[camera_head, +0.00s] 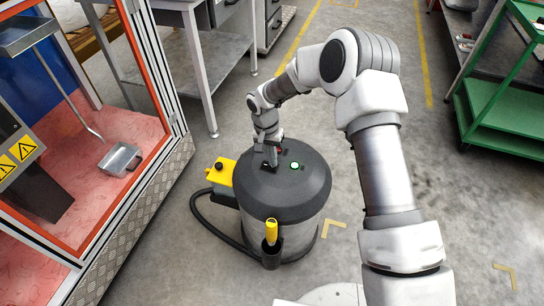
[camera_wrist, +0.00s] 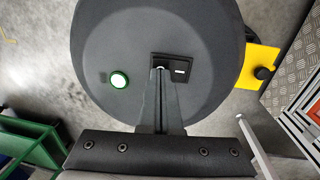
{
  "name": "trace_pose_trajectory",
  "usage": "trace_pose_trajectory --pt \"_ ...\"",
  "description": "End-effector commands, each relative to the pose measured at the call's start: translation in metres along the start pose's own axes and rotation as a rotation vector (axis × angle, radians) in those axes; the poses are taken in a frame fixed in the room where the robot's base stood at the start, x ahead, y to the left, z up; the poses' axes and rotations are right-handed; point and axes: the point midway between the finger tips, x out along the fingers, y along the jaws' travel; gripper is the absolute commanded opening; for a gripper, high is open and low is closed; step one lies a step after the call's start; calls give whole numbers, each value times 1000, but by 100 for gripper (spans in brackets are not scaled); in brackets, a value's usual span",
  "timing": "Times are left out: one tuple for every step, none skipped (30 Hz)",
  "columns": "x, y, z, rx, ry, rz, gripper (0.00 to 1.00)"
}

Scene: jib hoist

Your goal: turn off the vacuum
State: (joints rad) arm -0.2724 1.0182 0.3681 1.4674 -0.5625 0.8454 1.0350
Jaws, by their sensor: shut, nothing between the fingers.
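The vacuum (camera_head: 300,205) is a round drum with a dark grey lid and a pale metal body, standing on the floor. In the wrist view its lid (camera_wrist: 130,45) fills the middle. A round light (camera_head: 295,165) on the lid glows green, and it also shows in the wrist view (camera_wrist: 118,79). A black rocker switch (camera_wrist: 181,70) with a white mark sits in a dark recess. My gripper (camera_wrist: 160,71) is shut and empty, its fingertips over the left part of the switch recess. I cannot tell whether they touch it. In the head view my gripper (camera_head: 271,162) points down at the lid.
A yellow box (camera_head: 221,171) with a black knob and a hose sit at the vacuum's left. A yellow-handled tool (camera_head: 271,232) stands at its front. An orange-framed enclosure (camera_head: 150,75) is left; a green cart (camera_head: 500,115) is right.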

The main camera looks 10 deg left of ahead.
Motion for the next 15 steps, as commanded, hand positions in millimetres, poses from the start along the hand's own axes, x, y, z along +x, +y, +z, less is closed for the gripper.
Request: trace_pose_trajectory --pt "0 0 0 0 0 0 0" --pt "0 0 0 0 0 0 0" --pt "0 0 0 0 0 0 0" --pt "0 0 0 0 0 0 0" --pt "1 0 0 0 0 1 0" --pt "3 0 0 0 -1 1 0" --pt "5 1 0 0 -1 2 0" --pt "7 1 0 -1 -1 2 0" --pt "6 1 0 -1 -1 0 0" --pt "5 2 0 -1 -2 0 0" --pt "6 2 1 -1 -2 0 0" --pt "6 2 1 -1 -2 1 0" --pt "6 2 1 -1 -3 1 0" --pt "6 2 1 -1 -3 1 0" --pt "6 2 1 -1 -3 1 0"
